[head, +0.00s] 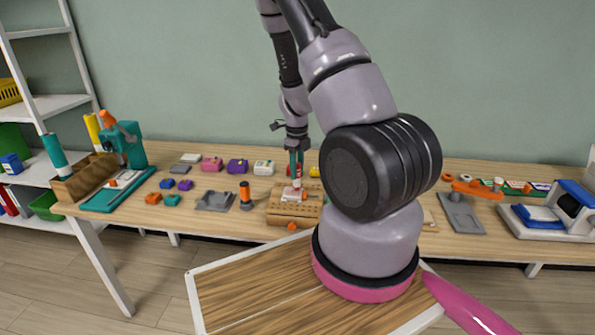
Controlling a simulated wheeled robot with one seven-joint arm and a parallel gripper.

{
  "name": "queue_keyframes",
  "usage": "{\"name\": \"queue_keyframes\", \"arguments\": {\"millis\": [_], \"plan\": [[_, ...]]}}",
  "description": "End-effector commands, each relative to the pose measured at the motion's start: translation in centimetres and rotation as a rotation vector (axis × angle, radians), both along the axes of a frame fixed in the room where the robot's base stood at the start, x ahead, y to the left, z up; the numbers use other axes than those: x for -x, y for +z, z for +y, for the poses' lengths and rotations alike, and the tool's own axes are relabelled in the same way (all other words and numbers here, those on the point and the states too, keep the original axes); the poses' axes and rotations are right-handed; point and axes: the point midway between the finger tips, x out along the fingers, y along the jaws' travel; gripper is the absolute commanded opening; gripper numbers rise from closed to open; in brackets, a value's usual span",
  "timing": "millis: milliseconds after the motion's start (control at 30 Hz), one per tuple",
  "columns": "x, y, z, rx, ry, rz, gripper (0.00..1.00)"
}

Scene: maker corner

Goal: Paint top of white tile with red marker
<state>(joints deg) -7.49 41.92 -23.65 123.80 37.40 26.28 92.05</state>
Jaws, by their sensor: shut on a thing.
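My gripper (296,166) is at the back centre of the workbench, pointing down with its teal fingers. It is shut on a slim red thing (297,182), which looks like the red marker; the fingers hide most of it. Its lower end is over the white tile (294,195), at or just above the tile's top; I cannot tell whether they touch. The tile lies on a wooden block (288,214) with holes. Red colour on the tile is too small to make out.
A wooden holder (88,178) with teal and yellow markers stands at the left beside a teal machine (128,143). Small coloured blocks lie behind the wooden block. An orange-topped cylinder (245,193) stands just left of it. Grey and blue equipment (562,212) is at the right.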

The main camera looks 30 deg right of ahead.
Motion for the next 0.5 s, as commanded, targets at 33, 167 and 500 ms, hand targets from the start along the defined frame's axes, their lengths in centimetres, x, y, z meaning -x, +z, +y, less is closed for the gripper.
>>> {"name": "queue_keyframes", "arguments": {"millis": [33,167,500], "plan": [[-0.1,0.0,0.2,0.0,0.002,0.0,0.0],[-0.4,0.0,0.6,0.001,0.002,0.0,0.0],[-0.9,0.0,1.4,0.0,0.001,0.0,0.0]]}}
